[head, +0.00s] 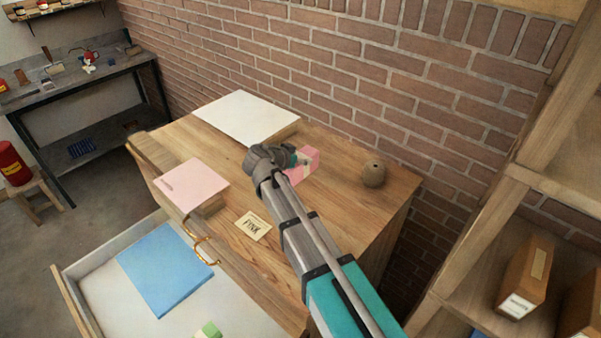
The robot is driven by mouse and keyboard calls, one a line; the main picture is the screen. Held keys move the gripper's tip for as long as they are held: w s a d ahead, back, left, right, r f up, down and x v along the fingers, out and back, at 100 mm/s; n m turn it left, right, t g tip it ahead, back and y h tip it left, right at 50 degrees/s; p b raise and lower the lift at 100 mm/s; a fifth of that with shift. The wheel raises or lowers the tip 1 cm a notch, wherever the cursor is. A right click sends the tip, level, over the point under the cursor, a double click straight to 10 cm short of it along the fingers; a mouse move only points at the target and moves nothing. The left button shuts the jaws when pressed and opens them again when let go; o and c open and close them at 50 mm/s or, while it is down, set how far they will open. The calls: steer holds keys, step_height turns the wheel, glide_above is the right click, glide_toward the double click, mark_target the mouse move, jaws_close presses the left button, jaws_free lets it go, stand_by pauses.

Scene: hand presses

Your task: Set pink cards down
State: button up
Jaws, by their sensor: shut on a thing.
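My gripper (297,160) is shut on a stack of pink cards (307,166) over the right half of the wooden cabinet top. My arm hides part of the stack, and I cannot tell whether it touches the wood. A pale pink square (192,184) lies on a wooden block at the front left of the top, apart from my gripper. A small paper label (253,226) that seems to read "PINK" lies on the wood right of it.
A large white sheet (245,116) lies at the back left. A round brown object (373,174) stands right of the cards. The open drawer (100,258) in front holds a blue sheet (165,270) and a green block (208,331). A brick wall is behind, shelves are right.

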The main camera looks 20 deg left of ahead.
steer(key=shift+w+a+f+b, duration=0.15)
steer(key=shift+w+f+b, duration=0.25)
steer(key=shift+w+f, duration=0.25)
steer(key=shift+s+f, duration=0.1)
steer(key=shift+w+a+f+b, duration=0.1)
steer(key=shift+w+f+b, duration=0.2)
steer(key=shift+f+b, duration=1.65)
steer(key=shift+b, duration=0.05)
steer(key=shift+f, duration=0.1)
steer(key=o, duration=1.3)
steer(key=shift+c, duration=0.2)
steer(key=shift+r, duration=0.2)
